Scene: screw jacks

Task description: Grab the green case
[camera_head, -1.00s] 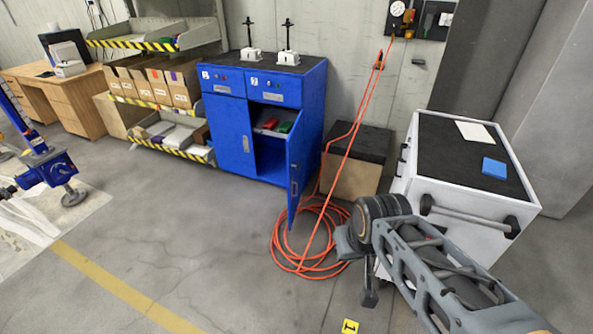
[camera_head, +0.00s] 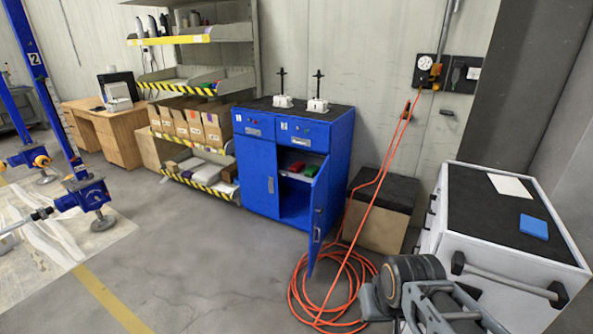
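The green case (camera_head: 311,171) sits on a shelf inside the blue cabinet (camera_head: 258,178), to the right of a red case (camera_head: 297,167). The cabinet's right door (camera_head: 318,213) stands open toward me; its left door is shut. My arm shows at the lower right, in front of the white cart and well short of the green case. The fingertips of my gripper cannot be made out, so I cannot tell whether it is open or shut.
An orange hose (camera_head: 331,296) lies coiled on the floor before the open door and runs up to the wall. A white cart (camera_head: 503,240) stands at right, a dark-topped box (camera_head: 383,205) behind the hose. Shelves with cardboard boxes (camera_head: 195,127) stand left. The middle floor is clear.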

